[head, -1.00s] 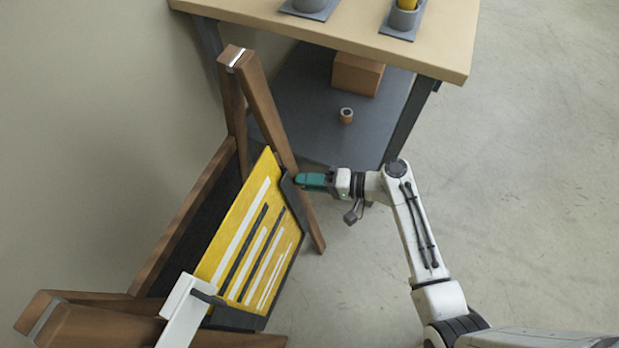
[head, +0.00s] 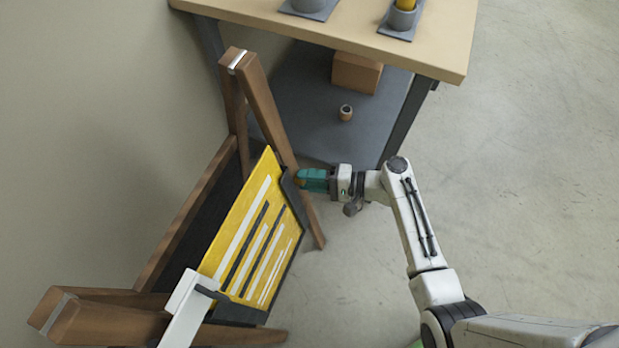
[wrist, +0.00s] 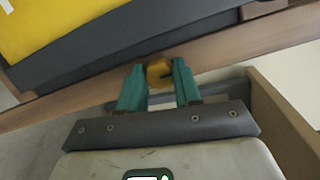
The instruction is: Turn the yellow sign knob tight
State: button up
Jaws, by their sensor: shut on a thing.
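The yellow sign (head: 255,235), with white and dark stripes, leans in a dark frame on a wooden A-frame stand in the head view. In the wrist view the sign's yellow corner (wrist: 50,25) shows at the upper left. The round yellow-orange knob (wrist: 159,72) sits between the teal fingertips of my gripper (wrist: 160,82), with a dark slot or mark on its face. My gripper (head: 312,180) is shut on the knob at the sign's right edge in the head view. There the fingers mostly hide the knob.
A workbench (head: 440,55) stands behind, with grey holders on top. Its lower shelf (head: 300,110) carries a brown box (head: 357,72) and a small ring-shaped part (head: 346,112). A white bracket (head: 186,305) is at the sign's lower left. The floor at right is clear.

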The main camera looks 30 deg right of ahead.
jog(key=shift+d+f, duration=0.1)
jog(key=shift+f, duration=0.1)
jog(key=o, duration=0.7)
jog(key=shift+r, duration=0.1)
jog(key=shift+o, duration=0.2)
jog(key=v, duration=1.1)
jog(key=s+a+n+g+h+p, duration=0.4)
jog(key=s+n+g, duration=0.2)
jog(key=s+g, duration=0.2)
jog(key=s+d+r+n+g+h+p, duration=0.1)
jog(key=s+d+r+n+h+p, duration=0.2)
jog(key=s+r+h, duration=0.5)
notch_tip(320, 180, up, 4)
jog(key=shift+d+f+n+g, duration=0.15)
jog(key=shift+d+n+g, duration=0.2)
jog(key=shift+n, duration=0.35)
